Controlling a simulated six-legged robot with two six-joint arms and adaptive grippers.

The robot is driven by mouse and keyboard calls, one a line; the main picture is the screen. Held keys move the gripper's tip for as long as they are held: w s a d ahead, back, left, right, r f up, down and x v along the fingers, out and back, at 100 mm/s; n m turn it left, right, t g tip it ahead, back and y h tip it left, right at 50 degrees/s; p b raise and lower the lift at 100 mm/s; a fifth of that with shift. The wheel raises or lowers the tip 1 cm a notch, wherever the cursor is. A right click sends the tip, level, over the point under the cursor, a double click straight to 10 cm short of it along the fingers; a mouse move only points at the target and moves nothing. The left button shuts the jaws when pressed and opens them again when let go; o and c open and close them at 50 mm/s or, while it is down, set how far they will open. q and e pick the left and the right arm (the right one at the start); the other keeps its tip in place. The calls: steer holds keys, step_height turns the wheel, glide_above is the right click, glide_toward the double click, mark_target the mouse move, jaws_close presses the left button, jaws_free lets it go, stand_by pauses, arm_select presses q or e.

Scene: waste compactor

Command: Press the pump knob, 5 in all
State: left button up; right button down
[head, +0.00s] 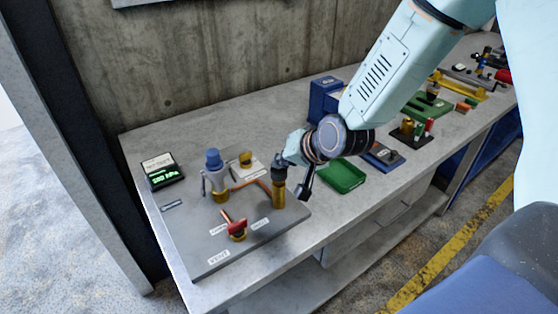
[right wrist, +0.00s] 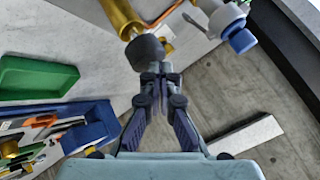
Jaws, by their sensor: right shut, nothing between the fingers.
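The pump is an upright brass cylinder (head: 279,193) with a dark knob (head: 279,173) on top, at the right part of a grey panel. In the right wrist view the round dark knob (right wrist: 147,50) sits at the end of the brass cylinder (right wrist: 120,15), just beyond my fingertips. My right gripper (head: 284,160) is shut and empty, with its tips right at the knob. The right wrist view shows the closed fingertips (right wrist: 160,72) close to the knob's edge; I cannot tell whether they touch. My left gripper is not in view.
The grey panel (head: 205,245) also carries a blue-capped fitting (head: 214,160), a red-handled valve (head: 237,227) and copper tubing. A digital gauge (head: 162,170) stands at its back left. A green tray (head: 343,176) and a blue bin (head: 322,99) stand to the right, near my arm.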

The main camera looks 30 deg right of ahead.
mark_target(282, 171)
steer(key=shift+s+f, duration=0.1)
steer(key=shift+f, duration=0.35)
steer(key=shift+r, duration=0.1)
stand_by(0.4)
steer(key=shift+r+p, duration=1.95)
steer(key=shift+r, duration=0.4)
steer(key=shift+r+p, duration=0.55)
step_height(282, 171, up, 4)
steer(key=p, duration=0.3)
steer(key=shift+f, duration=0.1)
